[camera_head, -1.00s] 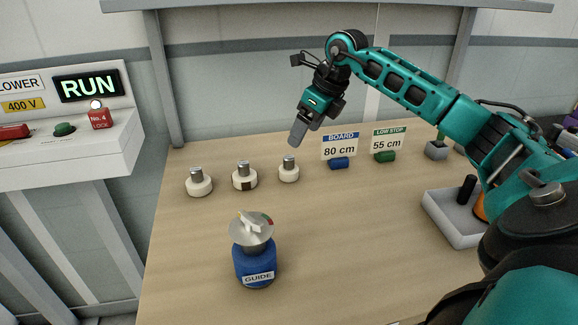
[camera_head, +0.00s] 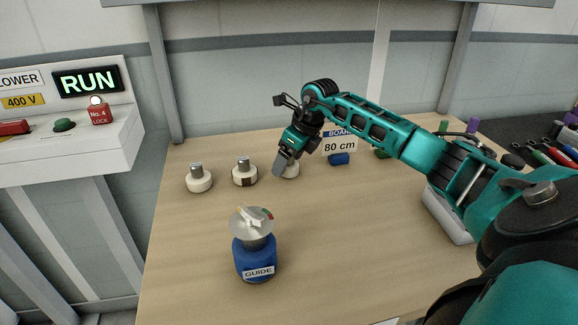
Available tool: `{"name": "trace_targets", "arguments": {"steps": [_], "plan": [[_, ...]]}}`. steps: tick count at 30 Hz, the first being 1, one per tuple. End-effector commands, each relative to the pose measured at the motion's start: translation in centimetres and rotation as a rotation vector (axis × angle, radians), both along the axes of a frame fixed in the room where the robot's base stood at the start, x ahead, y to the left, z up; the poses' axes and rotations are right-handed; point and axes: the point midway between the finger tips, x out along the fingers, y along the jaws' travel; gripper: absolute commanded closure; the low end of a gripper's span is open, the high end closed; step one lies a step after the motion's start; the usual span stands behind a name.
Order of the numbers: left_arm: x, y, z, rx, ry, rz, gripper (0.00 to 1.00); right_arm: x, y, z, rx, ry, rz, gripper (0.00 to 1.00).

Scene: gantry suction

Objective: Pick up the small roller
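Three white rollers with grey metal pins stand upright in a row on the wooden table. The small roller (camera_head: 292,171) is the rightmost and looks slightly smaller than the left roller (camera_head: 199,181) and the middle roller (camera_head: 244,174), which has a dark brown mark. My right gripper (camera_head: 279,166) is tilted down at the small roller and covers its pin and left side. I cannot tell whether it touches the roller. The fingers overlap in this view, so their opening is hidden. My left gripper is not in view.
A blue GUIDE stand (camera_head: 256,257) with a dial on top is in front of the rollers. The 80 cm sign (camera_head: 341,146) stands behind, right of my gripper. A light tray (camera_head: 447,219) is partly behind my arm. The table's left front is clear.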

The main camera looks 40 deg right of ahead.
Motion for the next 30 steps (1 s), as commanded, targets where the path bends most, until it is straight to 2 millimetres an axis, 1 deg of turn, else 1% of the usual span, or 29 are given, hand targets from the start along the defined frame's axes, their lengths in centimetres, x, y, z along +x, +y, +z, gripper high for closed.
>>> {"name": "trace_targets", "arguments": {"steps": [3, 23, 30], "plan": [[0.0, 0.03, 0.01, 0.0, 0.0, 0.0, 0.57, -0.01, 0.01, 0.02, 0.0, 0.0, 0.0, 0.19], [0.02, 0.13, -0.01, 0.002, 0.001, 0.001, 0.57, -0.02, 0.0, 0.09, 0.0, 0.0, 0.0, 0.82], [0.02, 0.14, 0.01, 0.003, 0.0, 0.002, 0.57, 0.02, -0.01, 0.3, 0.001, -0.002, 0.0, 0.83]]}}
